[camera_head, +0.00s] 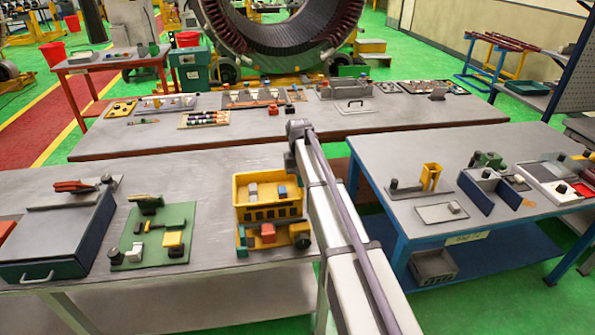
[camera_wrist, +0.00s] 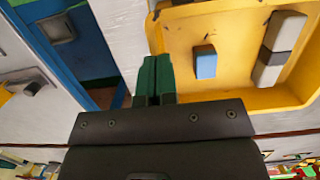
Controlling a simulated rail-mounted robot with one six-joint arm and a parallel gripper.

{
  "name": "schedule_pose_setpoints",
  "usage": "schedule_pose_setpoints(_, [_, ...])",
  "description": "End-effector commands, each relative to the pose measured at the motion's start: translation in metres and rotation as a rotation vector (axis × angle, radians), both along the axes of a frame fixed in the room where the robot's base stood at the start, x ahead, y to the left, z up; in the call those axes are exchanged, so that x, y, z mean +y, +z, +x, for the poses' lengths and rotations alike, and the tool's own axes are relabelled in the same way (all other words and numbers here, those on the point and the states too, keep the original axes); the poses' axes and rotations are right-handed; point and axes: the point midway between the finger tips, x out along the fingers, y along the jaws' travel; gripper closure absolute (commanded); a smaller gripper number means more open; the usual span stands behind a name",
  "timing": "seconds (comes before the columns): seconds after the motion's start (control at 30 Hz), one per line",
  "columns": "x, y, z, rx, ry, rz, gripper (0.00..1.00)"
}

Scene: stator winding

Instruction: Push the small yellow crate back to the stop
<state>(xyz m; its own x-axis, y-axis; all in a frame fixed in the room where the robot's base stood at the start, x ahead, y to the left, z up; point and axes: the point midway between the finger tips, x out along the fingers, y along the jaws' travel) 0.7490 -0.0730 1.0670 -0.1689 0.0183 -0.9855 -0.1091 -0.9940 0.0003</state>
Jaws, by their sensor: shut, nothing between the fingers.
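The small yellow crate (camera_head: 240,192) stands on the near left table, close to that table's right end, with a few small blocks in it. In the wrist view the crate (camera_wrist: 275,97) fills the upper right, with a blue block (camera_wrist: 205,63) and a grey and white block (camera_wrist: 281,47) inside. My gripper (camera_wrist: 153,66) shows its green fingers shut together, with nothing between them. The fingers overlap the crate's left edge in that view; I cannot tell if they touch it. In the head view my arm hides the gripper. I cannot make out the stop.
Left of the crate lie a green board (camera_head: 152,240) with small parts and a dark blue box (camera_head: 55,238). A gap separates this table from the blue-framed table (camera_head: 390,210) at the right. A long table (camera_head: 160,138) with trays stands behind.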

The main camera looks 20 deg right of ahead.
Motion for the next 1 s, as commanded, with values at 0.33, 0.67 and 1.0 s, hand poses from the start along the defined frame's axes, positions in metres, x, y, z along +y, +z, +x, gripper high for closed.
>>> schedule_pose_setpoints(0.33, [0.001,-0.017,-0.006,0.002,0.0,0.0,1.0])
schedule_pose_setpoints(0.67, [-0.002,-0.019,0.017,0.001,0.0,0.0,1.0])
schedule_pose_setpoints(1.0, [-0.006,-0.019,0.053,-0.005,0.0,-0.001,1.0])
